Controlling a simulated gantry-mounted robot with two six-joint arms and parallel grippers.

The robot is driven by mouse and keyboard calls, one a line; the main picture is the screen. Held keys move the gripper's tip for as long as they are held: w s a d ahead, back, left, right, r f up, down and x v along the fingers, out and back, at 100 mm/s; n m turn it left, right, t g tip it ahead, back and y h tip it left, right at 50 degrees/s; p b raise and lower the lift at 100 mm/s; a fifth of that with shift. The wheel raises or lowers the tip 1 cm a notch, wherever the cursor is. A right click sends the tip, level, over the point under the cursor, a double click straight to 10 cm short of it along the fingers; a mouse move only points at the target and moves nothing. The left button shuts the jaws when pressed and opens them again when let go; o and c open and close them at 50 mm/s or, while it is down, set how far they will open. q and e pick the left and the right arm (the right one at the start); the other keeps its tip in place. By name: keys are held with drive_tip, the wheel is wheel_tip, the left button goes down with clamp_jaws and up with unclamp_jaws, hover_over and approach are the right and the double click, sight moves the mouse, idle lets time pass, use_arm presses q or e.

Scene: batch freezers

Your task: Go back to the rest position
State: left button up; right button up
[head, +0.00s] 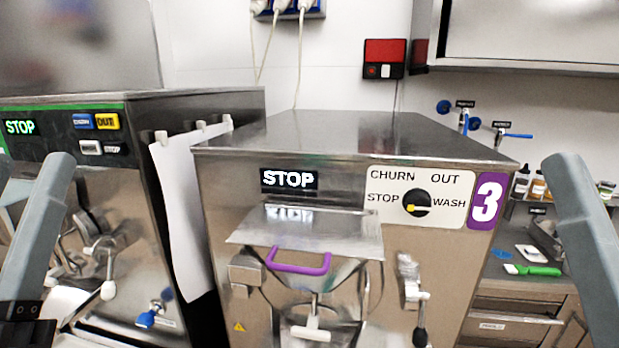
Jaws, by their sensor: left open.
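My left gripper (24,325) shows only in part, as dark pieces at the bottom left corner of the head view. It is open, and I see nothing held in it. It is in front of the left machine's lower front, apart from machine 3. My right arm comes down the right edge, and its gripper is outside the view. The steel batch freezer 3 (330,135) stands in the middle with its display (289,180) reading STOP.
A second freezer (205,103) with a STOP display stands at the left, white paper (190,205) hanging on its side. A steel cabinet (540,35) hangs above.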

use_arm(q)
drive_tip(key=s+d+r+m+h, duration=0.1)
drive_tip(key=s+d+m+h, duration=0.15)
drive_tip(key=h, duration=0.35)
wheel_tip(320, 180, up, 38)
drive_tip(key=p, duration=3.8)
drive_tip(key=shift+d+n+t, duration=0.25)
drive_tip(key=shift+n+t, duration=0.15)
drive_tip(key=shift+n, duration=0.05)
